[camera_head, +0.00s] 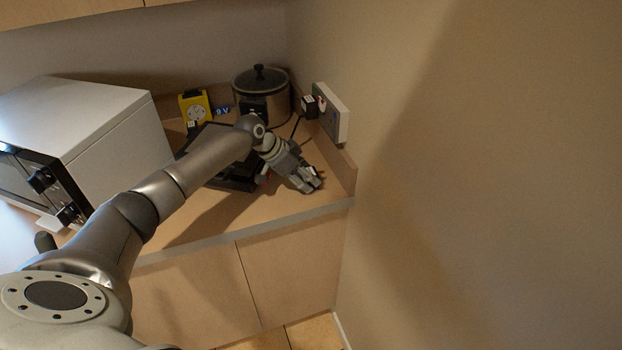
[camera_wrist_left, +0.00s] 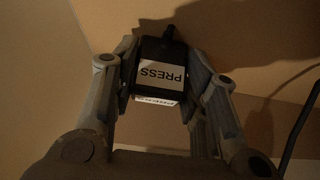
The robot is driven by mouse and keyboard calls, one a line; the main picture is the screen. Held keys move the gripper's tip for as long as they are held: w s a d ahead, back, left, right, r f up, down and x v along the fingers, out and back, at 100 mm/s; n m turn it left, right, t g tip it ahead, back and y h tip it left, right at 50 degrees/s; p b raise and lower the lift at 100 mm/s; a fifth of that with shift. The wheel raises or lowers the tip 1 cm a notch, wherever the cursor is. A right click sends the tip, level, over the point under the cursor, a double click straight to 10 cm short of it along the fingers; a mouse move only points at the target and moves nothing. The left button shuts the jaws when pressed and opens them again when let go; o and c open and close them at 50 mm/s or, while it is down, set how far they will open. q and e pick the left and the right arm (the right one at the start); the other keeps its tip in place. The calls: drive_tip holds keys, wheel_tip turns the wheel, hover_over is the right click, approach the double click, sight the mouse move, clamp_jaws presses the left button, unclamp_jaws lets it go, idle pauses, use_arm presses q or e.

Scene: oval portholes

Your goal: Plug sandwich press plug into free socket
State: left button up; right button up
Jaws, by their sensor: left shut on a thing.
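In the left wrist view, a black plug (camera_wrist_left: 158,62) with a white label reading "PRESS" sits between the fingers of my left gripper (camera_wrist_left: 160,80), which is shut on it. A short black cord stub shows at its far end. In the head view, my left gripper (camera_head: 312,184) is low over the counter's right part, near the wall; the plug is hardly visible there. The wall socket plate (camera_head: 340,124) is on the right wall, behind and above the gripper. A black plug (camera_head: 310,106) fills its far part. The dark sandwich press (camera_head: 237,184) lies partly hidden behind my left arm.
A white oven (camera_head: 110,130) stands at the left. A pot-like cooker (camera_head: 262,88) is in the back corner. A yellow socket box (camera_head: 195,105) and a blue "9 V" item (camera_head: 222,111) stand beside it. The counter (camera_head: 215,225) is clear along its front edge.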

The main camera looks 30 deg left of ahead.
use_arm(q)
drive_tip(key=shift+r+p, duration=0.5)
drive_tip(key=shift+r, duration=0.1)
drive_tip(key=shift+c, duration=0.2)
drive_tip(key=shift+r+p, duration=0.8)
drive_tip(key=shift+r, duration=0.15)
drive_tip(key=shift+s+d, duration=0.15)
drive_tip(key=shift+d, duration=0.2)
drive_tip(key=shift+n, duration=0.3)
drive_tip(key=s+d, duration=0.2)
drive_tip(key=d, duration=0.1)
drive_tip(key=s+d+b, duration=0.1)
drive_tip(key=d, duration=0.1)
drive_tip(key=shift+s+d+r, duration=0.2)
drive_tip(key=shift+d+r, duration=0.05)
drive_tip(key=shift+r, duration=0.1)
drive_tip(key=s+d+r+n+t+y+b, duration=0.1)
drive_tip(key=s+d+r+n+y, duration=0.1)
drive_tip(key=s, duration=0.5)
drive_tip(key=s+d+r+n+y+b, duration=0.1)
drive_tip(key=s+d+r+n+y, duration=0.1)
drive_tip(key=s+d+r+n, duration=0.3)
drive_tip(key=shift+s+d+r+n+t+y, duration=0.35)
drive_tip(key=shift+s+d+r, duration=0.55)
drive_tip(key=shift+s+d, duration=0.55)
